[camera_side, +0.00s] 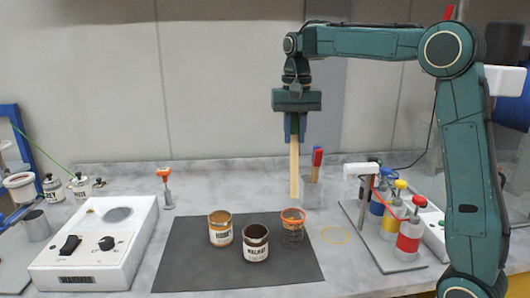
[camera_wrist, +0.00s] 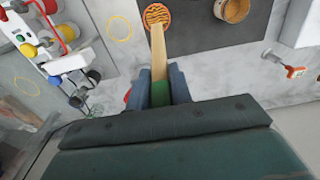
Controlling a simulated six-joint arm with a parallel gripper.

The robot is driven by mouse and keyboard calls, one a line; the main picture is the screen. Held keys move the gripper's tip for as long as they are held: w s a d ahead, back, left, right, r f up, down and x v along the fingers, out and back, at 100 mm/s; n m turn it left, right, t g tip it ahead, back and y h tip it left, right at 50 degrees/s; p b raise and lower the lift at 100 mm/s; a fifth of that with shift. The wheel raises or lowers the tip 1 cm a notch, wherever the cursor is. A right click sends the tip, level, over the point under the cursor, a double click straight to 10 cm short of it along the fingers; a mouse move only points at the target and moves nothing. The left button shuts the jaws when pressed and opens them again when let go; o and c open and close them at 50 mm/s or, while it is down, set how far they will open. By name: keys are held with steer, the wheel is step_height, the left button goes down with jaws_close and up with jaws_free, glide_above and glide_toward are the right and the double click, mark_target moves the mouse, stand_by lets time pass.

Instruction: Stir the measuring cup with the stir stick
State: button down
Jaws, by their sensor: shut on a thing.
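My gripper (camera_side: 295,132) is shut on a pale wooden stir stick (camera_side: 295,168), which hangs nearly upright. The stick also shows in the wrist view (camera_wrist: 159,58), with a green part between the jaws (camera_wrist: 160,92). A clear measuring cup with an orange rim (camera_side: 292,226) stands on the dark mat, under the stick. In the side view the stick's lower tip is a little above the rim, apart from it. In the wrist view the tip overlaps the edge of the cup's round orange top (camera_wrist: 157,13).
Two labelled tins, one honey-coloured (camera_side: 221,230) and one walnut (camera_side: 256,246), stand left of the cup on the mat (camera_side: 185,265). A grey holder (camera_side: 312,190) with red and blue items is behind. A bottle rack (camera_side: 380,255) stands right; a white scale-like device (camera_side: 95,250) stands left.

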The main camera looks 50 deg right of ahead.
mark_target(291, 178)
steer(key=shift+f, duration=0.15)
steer(key=shift+w+d+f, duration=0.2)
steer(key=shift+f, duration=0.45)
steer(key=shift+w+d+f, duration=0.15)
steer(key=shift+f, duration=0.5)
steer(key=shift+w+d+f, duration=0.2)
steer(key=shift+f, duration=0.45)
steer(key=shift+s+a+f, duration=0.2)
steer(key=shift+f, duration=1.2)
steer(key=shift+s+a+f, duration=0.2)
steer(key=shift+a+f, duration=0.05)
steer(key=shift+f, duration=1.1)
steer(key=shift+s+a+f, duration=0.2)
steer(key=shift+f, duration=1.3)
steer(key=shift+w+a, duration=0.1)
steer(key=shift+w, duration=0.05)
